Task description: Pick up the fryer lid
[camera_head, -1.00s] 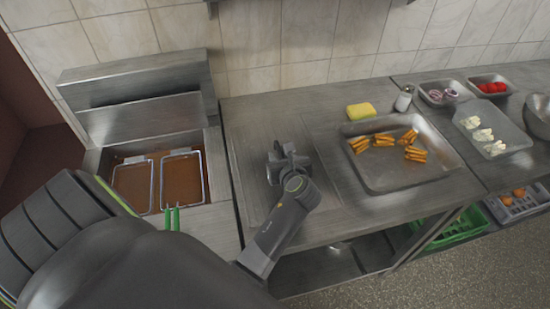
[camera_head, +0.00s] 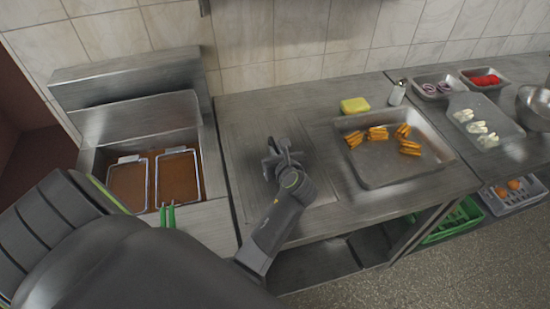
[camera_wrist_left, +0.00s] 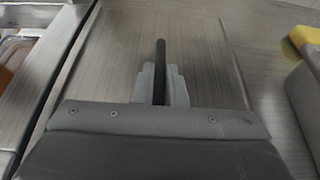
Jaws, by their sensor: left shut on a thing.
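The fryer lid (camera_head: 245,150) is a flat brushed-steel panel at the counter, just right of the fryer (camera_head: 205,180). In the left wrist view the lid (camera_wrist_left: 205,45) fills the middle, with a dark bar handle (camera_wrist_left: 160,55) running along it. My left gripper (camera_head: 282,160) is over the lid's middle, shut on this handle. Its fingers (camera_wrist_left: 160,85) sit on either side of the bar in the left wrist view. The lid looks flat; whether it touches the counter is unclear. My right gripper is not in view.
The open fryer holds two wire baskets (camera_head: 178,178) in brown oil, with green handles toward the front. Right of the lid are a tray of fries (camera_head: 385,178), a yellow sponge (camera_head: 355,105) and a shaker (camera_head: 397,93). A tiled wall (camera_head: 290,50) stands behind.

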